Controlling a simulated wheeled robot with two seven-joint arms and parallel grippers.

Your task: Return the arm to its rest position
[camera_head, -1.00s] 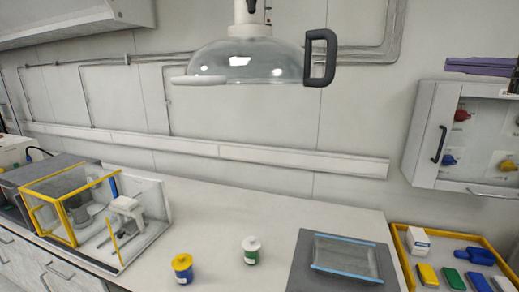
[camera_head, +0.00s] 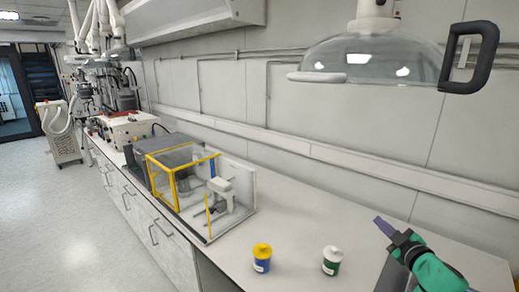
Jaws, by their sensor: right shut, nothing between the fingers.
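My right gripper (camera_head: 385,228) shows at the lower right. Its purple fingers are together and point up and left, and nothing is held between them. The green and black part of my right arm (camera_head: 436,272) runs out of the bottom right corner. The gripper is in front of the bench, to the right of a white-lidded green jar (camera_head: 332,260), and appears apart from it. My left gripper is not in view.
A yellow-lidded blue jar (camera_head: 262,258) stands left of the green one. A yellow-framed clear enclosure (camera_head: 182,168) stands farther back on the bench (camera_head: 295,215). A clear dome hood (camera_head: 370,60) hangs above. Open floor (camera_head: 70,220) lies left.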

